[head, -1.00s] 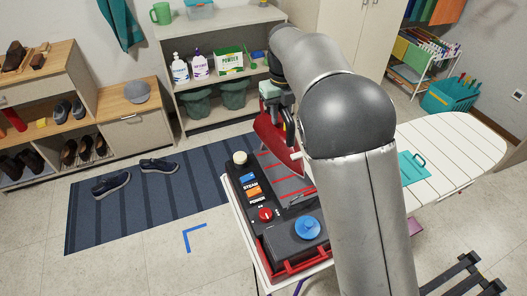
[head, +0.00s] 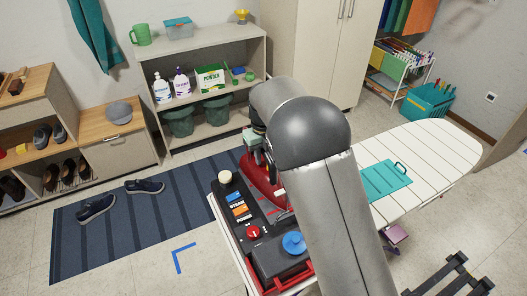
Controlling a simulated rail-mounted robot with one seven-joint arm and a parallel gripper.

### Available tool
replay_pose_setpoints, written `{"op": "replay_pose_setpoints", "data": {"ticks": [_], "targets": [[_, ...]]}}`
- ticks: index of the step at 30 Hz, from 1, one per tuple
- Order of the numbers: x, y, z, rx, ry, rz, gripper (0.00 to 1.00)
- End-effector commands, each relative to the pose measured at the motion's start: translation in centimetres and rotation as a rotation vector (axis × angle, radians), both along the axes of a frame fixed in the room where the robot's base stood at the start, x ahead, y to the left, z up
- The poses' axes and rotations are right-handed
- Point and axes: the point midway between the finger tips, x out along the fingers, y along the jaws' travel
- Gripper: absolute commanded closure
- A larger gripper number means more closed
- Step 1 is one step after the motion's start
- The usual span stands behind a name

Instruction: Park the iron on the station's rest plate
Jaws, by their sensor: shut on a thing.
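The red iron (head: 259,178) is at the far end of the station (head: 226,207), partly hidden by my arm. My gripper (head: 256,151) is shut on it, near its handle; the fingertips are mostly hidden. The station is dark, with a cream knob, blue and orange buttons, a red dial and a blue cap. The rest plate (head: 275,213) shows only in part, with red strips, beside the buttons. The iron is over or on the far part of the plate; I cannot tell whether it touches.
The white slatted ironing board (head: 430,160) extends right, with a teal mat (head: 386,181) on it. Shelves (head: 210,87) with bottles and a powder box stand behind. A striped rug (head: 160,215) with shoes lies left. My arm blocks the middle of the view.

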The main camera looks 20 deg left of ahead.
Motion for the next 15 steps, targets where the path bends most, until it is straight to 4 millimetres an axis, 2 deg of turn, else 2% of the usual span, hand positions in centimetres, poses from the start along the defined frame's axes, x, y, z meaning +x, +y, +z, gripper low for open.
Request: {"op": "replay_pose_setpoints", "data": {"ticks": [5,6,8,15], "targets": [[0.06,0.06,-0.15,0.001,-0.003,0.001,1.0],[-0.01,0.02,-0.29,0.0,0.0,0.001,0.69],[-0.01,0.02,-0.27,0.0,0.0,0.001,0.56],[-0.01,0.02,-0.25,0.0,0.0,0.001,0.56]]}}
